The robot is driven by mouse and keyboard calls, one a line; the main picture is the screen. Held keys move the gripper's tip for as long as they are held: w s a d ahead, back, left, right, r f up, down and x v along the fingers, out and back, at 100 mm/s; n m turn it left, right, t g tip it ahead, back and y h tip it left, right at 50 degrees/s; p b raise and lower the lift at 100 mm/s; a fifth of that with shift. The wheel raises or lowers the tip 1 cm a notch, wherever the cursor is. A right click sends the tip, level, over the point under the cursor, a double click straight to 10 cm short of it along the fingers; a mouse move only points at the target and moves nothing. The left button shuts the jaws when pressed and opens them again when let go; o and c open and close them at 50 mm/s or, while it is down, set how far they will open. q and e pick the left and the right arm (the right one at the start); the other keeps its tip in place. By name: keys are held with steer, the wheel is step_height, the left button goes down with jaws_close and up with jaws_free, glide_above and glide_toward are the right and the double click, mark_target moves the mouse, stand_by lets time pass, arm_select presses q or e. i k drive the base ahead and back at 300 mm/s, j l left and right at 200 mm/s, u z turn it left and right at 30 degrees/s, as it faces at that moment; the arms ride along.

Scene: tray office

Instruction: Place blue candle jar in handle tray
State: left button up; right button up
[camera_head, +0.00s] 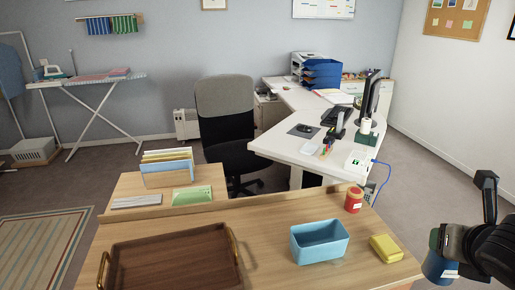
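The handle tray (172,238) is dark brown wood with brass handles at its left and right ends. It lies empty on the left part of the near wooden table, cut off by the bottom edge of the view. The blue candle jar (437,268), with a pale label, is at the lower right, past the table's right edge and off any surface. My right gripper (446,240) comes in from the right and is at the jar's top, seemingly holding it; the fingers are partly hidden. My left gripper is not in view.
On the near table (270,215) stand a light blue bin (320,250), a yellow box (386,248) and a red jar (354,200), between the tray and my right gripper. A file holder (167,178) stands behind the tray. A white desk (290,148) is further back.

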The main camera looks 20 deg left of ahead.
mark_target(173, 268)
steer(key=u, duration=1.1)
steer(key=i+j+u, duration=0.1)
steer(key=u, duration=0.25)
steer(key=i+j+u, duration=0.15)
steer(key=u, duration=0.2)
steer(key=i+j+u, duration=0.1)
steer(key=u, duration=0.25)
